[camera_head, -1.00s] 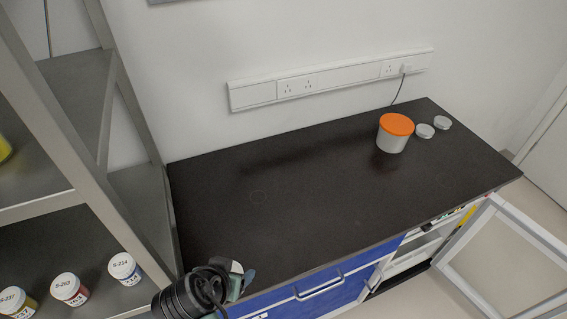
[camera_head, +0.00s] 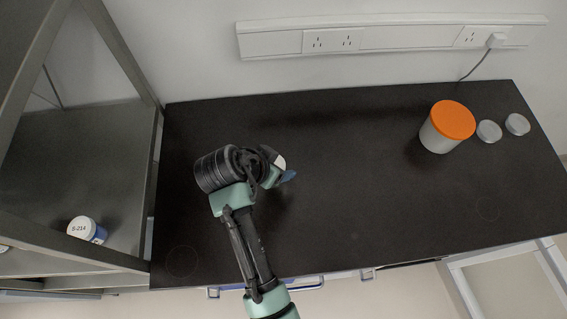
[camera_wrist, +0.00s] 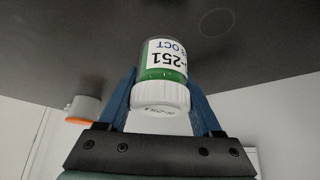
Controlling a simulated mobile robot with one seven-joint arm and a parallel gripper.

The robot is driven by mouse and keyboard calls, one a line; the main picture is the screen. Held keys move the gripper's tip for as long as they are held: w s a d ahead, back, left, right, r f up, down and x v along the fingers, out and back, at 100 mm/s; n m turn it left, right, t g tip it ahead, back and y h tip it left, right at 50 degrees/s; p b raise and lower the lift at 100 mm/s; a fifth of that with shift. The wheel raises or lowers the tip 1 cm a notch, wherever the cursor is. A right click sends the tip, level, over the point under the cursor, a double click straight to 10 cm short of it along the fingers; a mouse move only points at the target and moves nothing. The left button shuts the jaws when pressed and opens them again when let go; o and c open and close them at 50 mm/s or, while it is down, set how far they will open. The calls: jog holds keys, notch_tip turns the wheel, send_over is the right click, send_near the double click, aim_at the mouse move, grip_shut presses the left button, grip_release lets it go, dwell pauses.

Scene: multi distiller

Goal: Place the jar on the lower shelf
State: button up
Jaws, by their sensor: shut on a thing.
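A small jar (camera_wrist: 162,75) with a white ribbed lid, green contents and a label reading "-251" and "OCT" is between the blue fingers of my gripper (camera_wrist: 162,90) in the wrist view. My gripper is shut on it. In the head view my gripper (camera_head: 281,174) is over the left half of the dark counter, and only a bit of the white lid (camera_head: 279,162) shows. A metal shelf unit stands at the left, with a grey shelf (camera_head: 60,160) in view. I cannot tell for sure which level this is. My gripper is to the right of the unit.
A jar labelled S-214 (camera_head: 82,228) stands near the shelf's front. A shelf post (camera_head: 128,50) borders the counter (camera_head: 340,210). A white tub with an orange lid (camera_head: 447,128) and two grey round lids (camera_head: 489,131) are at the right. The counter's middle is clear.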

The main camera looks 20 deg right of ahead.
jog(key=shift+f, duration=2.9)
jog(key=shift+f, duration=0.2)
jog(key=o, duration=1.4)
jog(key=shift+r, duration=0.1)
jog(key=shift+o, duration=0.2)
jog(key=shift+r, duration=0.1)
